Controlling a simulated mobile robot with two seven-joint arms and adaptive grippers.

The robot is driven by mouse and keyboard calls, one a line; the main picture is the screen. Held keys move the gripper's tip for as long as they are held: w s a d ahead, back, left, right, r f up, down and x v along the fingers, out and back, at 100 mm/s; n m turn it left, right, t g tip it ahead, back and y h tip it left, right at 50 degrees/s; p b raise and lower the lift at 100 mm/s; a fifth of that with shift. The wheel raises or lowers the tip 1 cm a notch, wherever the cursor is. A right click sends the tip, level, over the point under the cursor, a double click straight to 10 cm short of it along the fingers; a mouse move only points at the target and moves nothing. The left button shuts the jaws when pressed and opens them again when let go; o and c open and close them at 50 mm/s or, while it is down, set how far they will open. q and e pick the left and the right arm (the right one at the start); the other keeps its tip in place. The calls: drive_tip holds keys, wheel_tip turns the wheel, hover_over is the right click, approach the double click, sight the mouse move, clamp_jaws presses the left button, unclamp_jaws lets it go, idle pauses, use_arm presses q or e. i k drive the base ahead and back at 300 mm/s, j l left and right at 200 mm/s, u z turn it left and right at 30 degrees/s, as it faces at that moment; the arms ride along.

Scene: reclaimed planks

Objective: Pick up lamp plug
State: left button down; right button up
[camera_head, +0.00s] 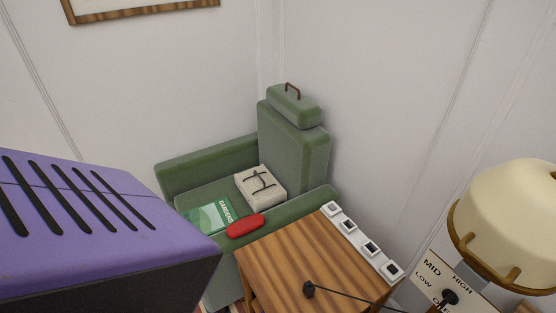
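A small black plug (309,289), which I take for the lamp plug, lies on the wooden table (285,253) near the bottom of the view. A thin dark cord runs from it to the right, toward the lamp. The lamp (508,218) at the right has a cream shade with a brown rim. A white strip with several sockets (348,226) lies along the table's right edge. The plug lies on the wood, apart from the strip. Neither of my grippers is in view.
A dial panel (433,283) marked LOW, MID and HIGH is under the lamp. A purple slotted casing (75,225) fills the left foreground. A green armchair (205,160) behind the table holds a red case (245,225), a green book (205,215) and a pale folded item (250,190).

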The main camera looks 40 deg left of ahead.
sight(308, 290)
drive_tip(key=u, duration=1)
drive_tip(key=k, duration=0.15)
